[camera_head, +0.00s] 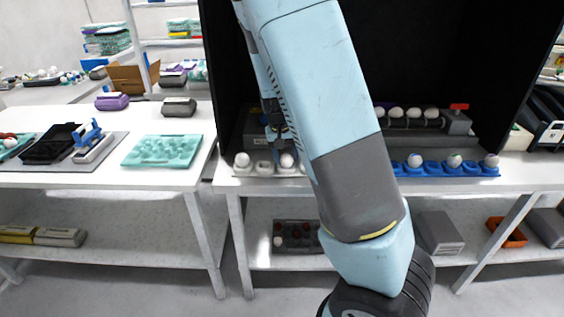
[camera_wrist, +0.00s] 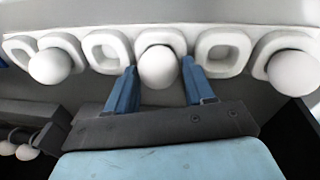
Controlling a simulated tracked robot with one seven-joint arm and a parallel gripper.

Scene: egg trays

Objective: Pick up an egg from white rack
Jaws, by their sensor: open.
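The white rack (camera_wrist: 110,50) spans the top of the wrist view, a row of cups with eggs in some and others empty. One egg (camera_wrist: 158,67) sits in a cup between the two blue fingers of my gripper (camera_wrist: 158,84). The fingers are open, one on each side of this egg; I cannot tell if they touch it. Another egg (camera_wrist: 50,66) sits to the left and one (camera_wrist: 291,68) to the right. In the head view the white rack (camera_head: 263,170) is at the table's front edge, partly hidden by my arm, with an egg (camera_head: 242,159) at its left end.
A blue rack (camera_head: 436,170) with several eggs stands to the right. A dark roller device (camera_head: 404,123) with eggs is behind, inside a black enclosure (camera_head: 225,70). A teal tray (camera_head: 163,150) lies on the left table.

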